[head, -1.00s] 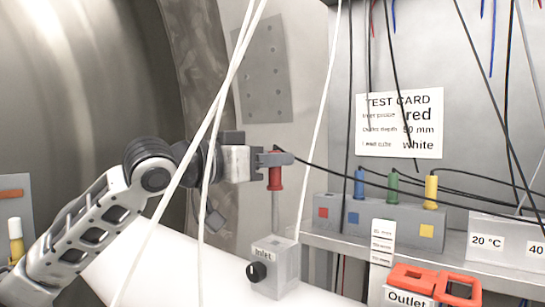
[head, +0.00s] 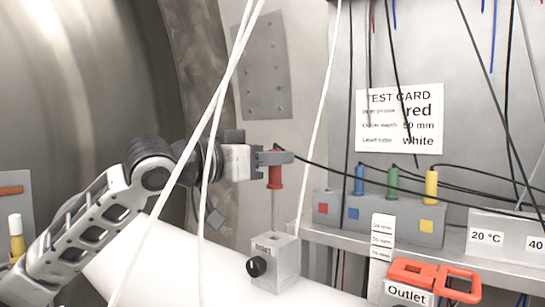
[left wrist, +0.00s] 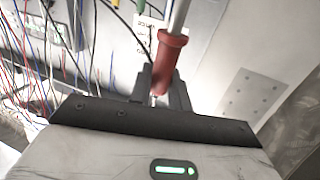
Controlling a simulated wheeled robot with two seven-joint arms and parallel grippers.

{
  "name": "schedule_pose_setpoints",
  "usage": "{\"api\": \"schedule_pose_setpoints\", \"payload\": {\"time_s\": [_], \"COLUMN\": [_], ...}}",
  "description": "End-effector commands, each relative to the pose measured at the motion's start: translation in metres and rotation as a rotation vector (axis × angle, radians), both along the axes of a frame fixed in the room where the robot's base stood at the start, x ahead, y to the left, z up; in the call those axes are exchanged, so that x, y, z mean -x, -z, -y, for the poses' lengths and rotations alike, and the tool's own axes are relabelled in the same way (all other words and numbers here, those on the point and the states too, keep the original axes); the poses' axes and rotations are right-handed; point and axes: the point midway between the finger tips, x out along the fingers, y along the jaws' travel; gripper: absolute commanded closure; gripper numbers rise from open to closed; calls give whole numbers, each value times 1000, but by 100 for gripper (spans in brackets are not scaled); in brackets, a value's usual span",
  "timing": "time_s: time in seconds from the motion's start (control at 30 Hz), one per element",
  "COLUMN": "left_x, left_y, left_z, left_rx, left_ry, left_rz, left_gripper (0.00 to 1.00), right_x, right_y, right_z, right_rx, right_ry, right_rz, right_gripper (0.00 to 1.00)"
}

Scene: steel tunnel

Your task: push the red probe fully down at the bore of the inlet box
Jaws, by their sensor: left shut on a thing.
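The red probe (head: 275,172) stands upright above the grey inlet box (head: 274,264), its grey shaft reaching down to the top of the box. A length of shaft shows between the red handle and the box top. The bore itself is too small to make out. My left gripper (head: 276,158) is shut on the red handle near its top, coming in from the left. In the left wrist view the red probe (left wrist: 168,60) sits between the two fingers. My right gripper is not in view.
White cables (head: 206,130) hang in front of my left arm. A rack (head: 380,215) with blue, green and yellow probes stands on the shelf at right. A test card (head: 400,122) hangs behind.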

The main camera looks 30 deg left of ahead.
Motion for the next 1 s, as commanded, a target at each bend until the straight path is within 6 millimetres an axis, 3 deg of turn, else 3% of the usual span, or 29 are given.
{"api": "schedule_pose_setpoints", "payload": {"time_s": [1.0], "left_x": [0], "left_y": [-1], "left_z": [0], "left_rx": [0], "left_ry": [0], "left_rz": [0], "left_gripper": [100], "right_x": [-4], "right_y": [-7], "right_z": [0], "right_rx": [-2], "right_ry": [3], "right_rz": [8], "right_gripper": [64]}}
